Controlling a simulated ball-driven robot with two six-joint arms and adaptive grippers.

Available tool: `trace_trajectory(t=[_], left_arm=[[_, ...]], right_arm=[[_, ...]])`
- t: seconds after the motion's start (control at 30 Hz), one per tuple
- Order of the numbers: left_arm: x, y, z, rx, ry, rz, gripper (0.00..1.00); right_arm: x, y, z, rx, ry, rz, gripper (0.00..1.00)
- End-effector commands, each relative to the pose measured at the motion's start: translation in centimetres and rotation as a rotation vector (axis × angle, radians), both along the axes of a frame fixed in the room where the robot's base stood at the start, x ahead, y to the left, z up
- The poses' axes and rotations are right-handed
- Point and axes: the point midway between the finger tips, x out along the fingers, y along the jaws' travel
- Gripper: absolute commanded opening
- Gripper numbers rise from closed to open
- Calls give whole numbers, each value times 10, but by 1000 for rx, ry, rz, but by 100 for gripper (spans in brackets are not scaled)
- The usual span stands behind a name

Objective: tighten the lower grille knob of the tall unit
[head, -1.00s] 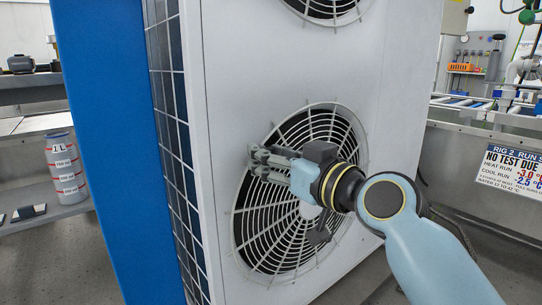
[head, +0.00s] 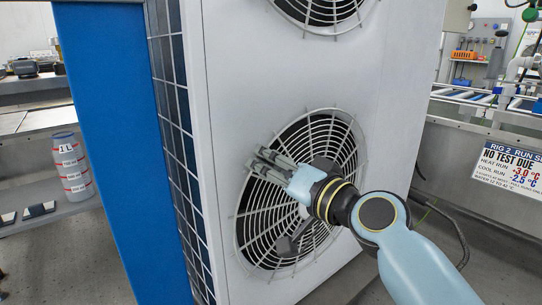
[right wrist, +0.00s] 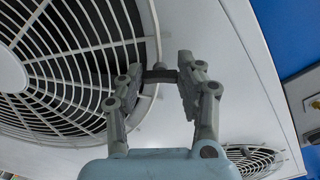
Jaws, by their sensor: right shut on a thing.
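The tall unit (head: 235,60) is a white cabinet with a blue side. Its lower round grille (head: 262,225) faces me and also fills the left of the right wrist view (right wrist: 60,80). My right gripper (head: 260,162) is at the grille's upper left rim in the head view. In the right wrist view its fingers (right wrist: 158,78) are shut on a small dark knob (right wrist: 159,74) at the grille's edge. In the head view the fingers hide the knob. My left gripper is not in view.
An upper grille (head: 318,8) is above on the same face. A bench with a sign (head: 508,167) stands to the right, with a dark cable on the floor. A grey bottle (head: 70,168) stands on a shelf at left. Grey floor is open at lower right.

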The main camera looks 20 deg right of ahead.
Motion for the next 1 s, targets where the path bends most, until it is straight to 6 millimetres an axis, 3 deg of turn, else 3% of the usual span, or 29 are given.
trace_trajectory(t=[0.17,0.6,1.0], left_arm=[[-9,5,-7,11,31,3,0],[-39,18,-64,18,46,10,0],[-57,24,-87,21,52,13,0]], right_arm=[[0,0,4,156,55,-1,4],[0,1,4,516,186,-2,4],[0,1,3,689,249,-2,4]])
